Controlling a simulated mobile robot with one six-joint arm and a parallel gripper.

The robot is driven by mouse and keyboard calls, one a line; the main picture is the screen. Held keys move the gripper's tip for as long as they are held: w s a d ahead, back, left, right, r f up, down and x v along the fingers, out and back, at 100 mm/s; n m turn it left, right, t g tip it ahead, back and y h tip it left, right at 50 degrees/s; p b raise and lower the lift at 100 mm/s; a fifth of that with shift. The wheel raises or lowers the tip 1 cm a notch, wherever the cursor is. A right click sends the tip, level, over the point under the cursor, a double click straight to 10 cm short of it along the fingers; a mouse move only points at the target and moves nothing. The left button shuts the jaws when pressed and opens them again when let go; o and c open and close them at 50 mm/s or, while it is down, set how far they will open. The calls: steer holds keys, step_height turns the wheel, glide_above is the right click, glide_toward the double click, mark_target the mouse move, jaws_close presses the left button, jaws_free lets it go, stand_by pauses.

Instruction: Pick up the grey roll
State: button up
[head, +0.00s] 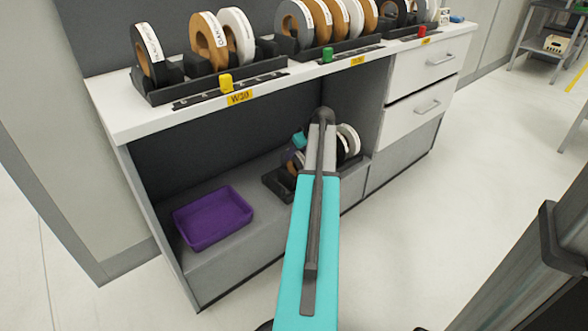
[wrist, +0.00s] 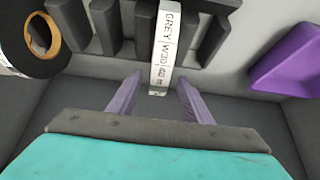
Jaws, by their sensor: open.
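The grey roll (wrist: 163,45) stands on edge in a slot of a dark rack in the wrist view. Its white label reads "GREY W30" and faces me. My gripper (wrist: 158,90) is open, with its two purple fingers apart, one to the left and one to the right of the line of the roll. The roll's lower end shows between the fingertips, and I see no contact. In the head view my teal arm reaches into the lower shelf and hides the gripper and part of the rack there. I cannot pick out the grey roll in that view.
A black roll with a brown core (wrist: 40,35) is at the rack's left. A purple tray (head: 213,217) sits on the lower shelf (head: 240,245), left of my arm. The counter (head: 125,115) above carries several rolls in racks. Drawers (head: 425,65) are at the right.

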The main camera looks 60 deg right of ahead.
steer(key=shift+w+f, duration=0.1)
steer(key=shift+b+x, duration=1.4)
steer(key=shift+x, duration=1.1)
steer(key=shift+w+d, duration=0.1)
steer(key=shift+d, duration=0.05)
steer(key=shift+r, duration=0.2)
jaws_close()
